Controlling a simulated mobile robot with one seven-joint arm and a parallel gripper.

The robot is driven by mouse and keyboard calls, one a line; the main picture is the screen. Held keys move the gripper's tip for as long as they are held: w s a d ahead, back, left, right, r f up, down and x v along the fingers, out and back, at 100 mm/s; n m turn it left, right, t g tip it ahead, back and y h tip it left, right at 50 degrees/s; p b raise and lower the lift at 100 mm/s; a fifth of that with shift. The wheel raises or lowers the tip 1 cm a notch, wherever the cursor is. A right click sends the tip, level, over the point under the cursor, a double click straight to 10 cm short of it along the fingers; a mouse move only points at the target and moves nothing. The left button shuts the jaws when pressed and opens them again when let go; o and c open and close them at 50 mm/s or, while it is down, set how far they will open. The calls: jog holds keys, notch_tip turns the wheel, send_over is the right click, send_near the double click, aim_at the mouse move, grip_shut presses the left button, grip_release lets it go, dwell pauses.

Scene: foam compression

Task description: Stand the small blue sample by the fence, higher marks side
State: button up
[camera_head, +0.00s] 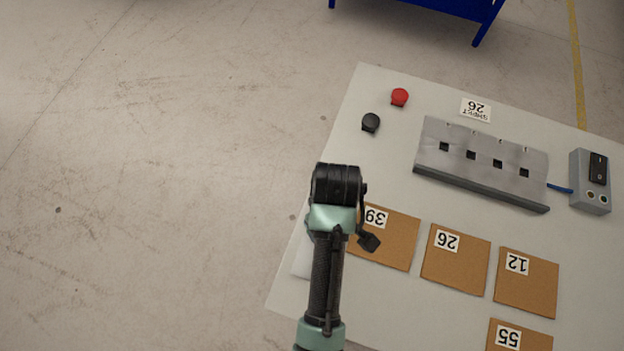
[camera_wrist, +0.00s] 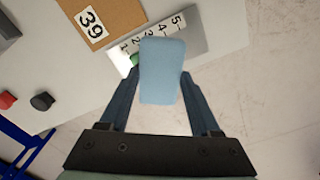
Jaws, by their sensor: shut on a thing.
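In the wrist view a small light blue sample (camera_wrist: 162,85) is gripped between the two fingers of my gripper (camera_wrist: 160,76). Its long side runs along the fingers. Beyond it lies a white scale (camera_wrist: 158,29) with marks 1 to 5, the higher numbers at upper right. A grey bar (camera_wrist: 198,44), which looks like the fence, runs along the scale and is partly hidden by the sample. A bit of something green (camera_wrist: 135,59) shows by the low marks. I cannot tell whether the sample touches anything. In the head view my arm hides the sample.
Brown numbered pads lie on the table, with 39 (camera_head: 397,245) closest to my arm and 26 (camera_head: 455,262) beside it. A grey slotted block (camera_head: 483,165) and a switch box (camera_head: 590,182) stand at right. Red (camera_head: 400,96) and black (camera_head: 370,122) knobs are at the far left.

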jog(key=s+f+n, duration=0.1)
jog(key=f+n, duration=0.1)
jog(key=f, duration=0.1)
jog(key=s+a+f+n, duration=0.1)
jog(key=f+n, duration=0.1)
jog(key=f, duration=0.2)
jog(key=s+a+f+n+p, duration=0.1)
jog(key=f+n, duration=0.1)
jog(key=f, duration=0.2)
jog(key=shift+s+a+f, duration=0.15)
jog(key=shift+a, duration=0.1)
jog(key=shift+f, duration=0.15)
jog(key=o, duration=1)
